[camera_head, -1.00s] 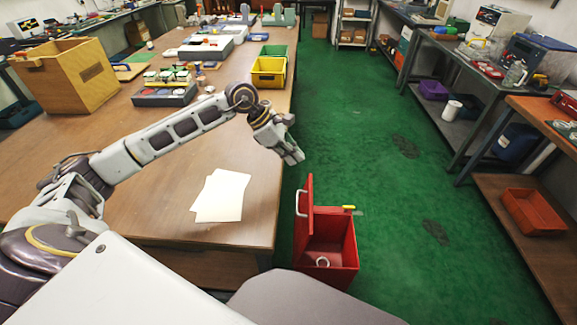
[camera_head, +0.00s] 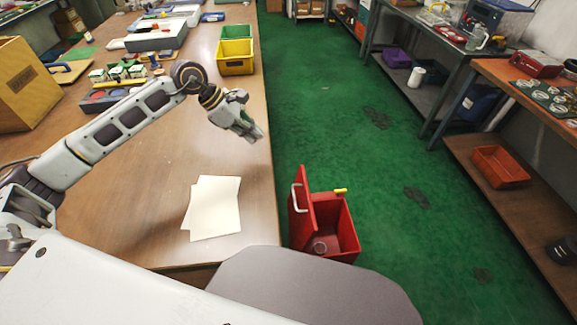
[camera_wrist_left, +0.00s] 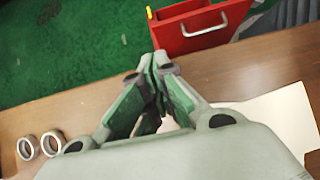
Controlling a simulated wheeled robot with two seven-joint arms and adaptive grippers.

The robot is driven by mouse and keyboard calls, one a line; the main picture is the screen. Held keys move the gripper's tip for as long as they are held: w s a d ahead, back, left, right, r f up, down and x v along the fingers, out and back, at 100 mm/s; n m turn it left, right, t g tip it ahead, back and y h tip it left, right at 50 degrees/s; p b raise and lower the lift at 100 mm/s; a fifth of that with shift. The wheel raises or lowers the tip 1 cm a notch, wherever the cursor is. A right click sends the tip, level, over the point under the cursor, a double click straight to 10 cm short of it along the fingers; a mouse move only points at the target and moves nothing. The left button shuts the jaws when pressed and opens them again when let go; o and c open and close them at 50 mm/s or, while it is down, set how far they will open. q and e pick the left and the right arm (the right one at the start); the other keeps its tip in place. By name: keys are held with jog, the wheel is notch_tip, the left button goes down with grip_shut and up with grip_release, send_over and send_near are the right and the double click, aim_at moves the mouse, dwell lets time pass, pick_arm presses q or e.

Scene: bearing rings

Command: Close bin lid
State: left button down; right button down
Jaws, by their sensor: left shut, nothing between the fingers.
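A red bin (camera_head: 345,232) stands on the green floor beside the table's right edge. Its red lid (camera_head: 304,218) stands upright, open, on the side towards the table, with a pale handle (camera_head: 298,198) on its outer face. A ring (camera_head: 320,247) lies inside the bin. My left gripper (camera_head: 257,134) is shut and empty, over the table's right edge, up and left of the bin and apart from it. In the left wrist view, its shut fingers (camera_wrist_left: 155,68) point towards the red lid (camera_wrist_left: 197,28) and handle, without visible contact. My right gripper is not in view.
White sheets (camera_head: 214,208) lie on the wooden table (camera_head: 140,225). Two rings (camera_wrist_left: 40,146) lie on the table in the left wrist view. A yellow bin (camera_head: 236,58) stands further back.

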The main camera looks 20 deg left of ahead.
aim_at(298, 174)
pick_arm(q)
jog(key=shift+f, duration=0.1)
